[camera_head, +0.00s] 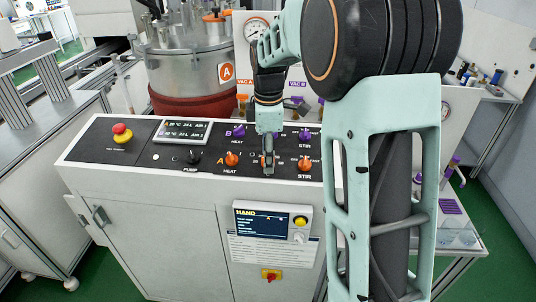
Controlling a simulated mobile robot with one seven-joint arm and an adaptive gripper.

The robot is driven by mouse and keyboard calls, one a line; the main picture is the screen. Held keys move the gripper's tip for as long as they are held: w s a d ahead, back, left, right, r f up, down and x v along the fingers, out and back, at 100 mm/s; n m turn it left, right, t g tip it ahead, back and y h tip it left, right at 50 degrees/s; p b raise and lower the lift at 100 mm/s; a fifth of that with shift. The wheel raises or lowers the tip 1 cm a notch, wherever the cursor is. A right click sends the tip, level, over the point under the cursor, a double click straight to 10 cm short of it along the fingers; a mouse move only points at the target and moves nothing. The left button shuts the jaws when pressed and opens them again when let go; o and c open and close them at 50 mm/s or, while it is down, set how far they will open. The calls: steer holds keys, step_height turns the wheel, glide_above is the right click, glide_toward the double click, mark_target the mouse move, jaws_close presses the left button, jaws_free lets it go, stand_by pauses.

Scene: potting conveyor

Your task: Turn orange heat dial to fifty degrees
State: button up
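The orange heat dial (232,159) is on the dark top panel of the white control console, in the row marked A, with the label HEAT below it. Its pointer angle and scale are too small to read. My gripper (268,170) points down over the panel just to the right of this dial, apart from it in the picture. Its fingers look narrow and close together, but I cannot tell whether they are open or shut. The panel spot under the fingertips is hidden.
An orange stir dial (305,163) is right of my gripper. Purple heat (238,131) and stir (305,135) dials sit behind. A black pump knob (193,157), a display (183,132) and a red emergency button (120,129) are left. A steel vessel (190,65) stands behind the console.

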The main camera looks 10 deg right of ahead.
steer(key=shift+c, duration=0.4)
steer(key=c, duration=1.1)
